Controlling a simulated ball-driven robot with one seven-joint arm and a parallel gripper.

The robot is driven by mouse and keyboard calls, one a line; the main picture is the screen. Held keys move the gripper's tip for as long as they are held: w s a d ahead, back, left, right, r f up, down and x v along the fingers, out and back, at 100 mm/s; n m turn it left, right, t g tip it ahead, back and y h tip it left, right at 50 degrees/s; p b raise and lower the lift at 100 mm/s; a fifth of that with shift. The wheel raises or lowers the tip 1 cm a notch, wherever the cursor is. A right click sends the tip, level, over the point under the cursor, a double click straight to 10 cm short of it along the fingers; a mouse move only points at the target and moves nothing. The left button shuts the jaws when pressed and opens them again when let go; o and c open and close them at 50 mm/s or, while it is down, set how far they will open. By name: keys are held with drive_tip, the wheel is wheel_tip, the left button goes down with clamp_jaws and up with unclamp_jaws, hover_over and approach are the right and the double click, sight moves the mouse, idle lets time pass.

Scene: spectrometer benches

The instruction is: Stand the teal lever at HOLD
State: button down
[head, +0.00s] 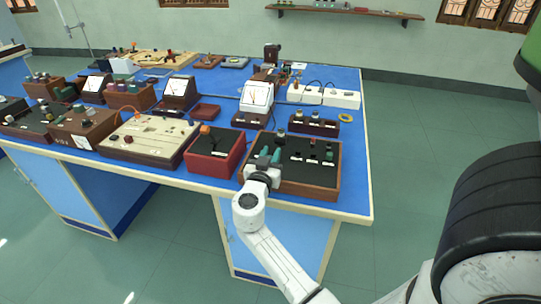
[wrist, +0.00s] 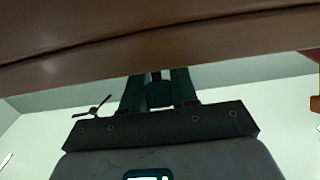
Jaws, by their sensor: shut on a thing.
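My gripper (head: 270,155) is at the front left part of a dark-topped wooden control box (head: 310,180), reaching in from the front edge of the blue bench. Its two dark green fingers are shut on a dark teal piece (wrist: 159,95), taken to be the teal lever, between them in the wrist view. The fingers hide most of the lever in the head view, so its tilt and the HOLD mark cannot be read. The brown wooden face of the box fills the top of the wrist view.
A red box with an orange-topped part (head: 213,165) is close on the left. A white-faced meter (head: 257,97) stands behind. The floor right of the bench is clear.

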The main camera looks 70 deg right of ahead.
drive_tip(key=shift+d+r+y+p, duration=0.3)
drive_tip(key=shift+y+p, duration=0.4)
drive_tip(key=shift+p, duration=0.4)
drive_tip(key=d+y+p, duration=0.1)
drive_tip(key=y+p, duration=0.1)
drive_tip(key=p, duration=0.1)
drive_tip(key=shift+d+f+y+p, duration=0.15)
drive_tip(key=shift+d+y+p, duration=0.15)
drive_tip(key=shift+y+p, duration=0.5)
drive_tip(key=shift+d+f+y, duration=0.1)
drive_tip(key=shift+f+y, duration=0.2)
drive_tip(key=shift+f, duration=0.05)
drive_tip(key=c, duration=1)
unclamp_jaws()
drive_tip(key=shift+o, duration=0.2)
drive_tip(key=shift+w, duration=0.1)
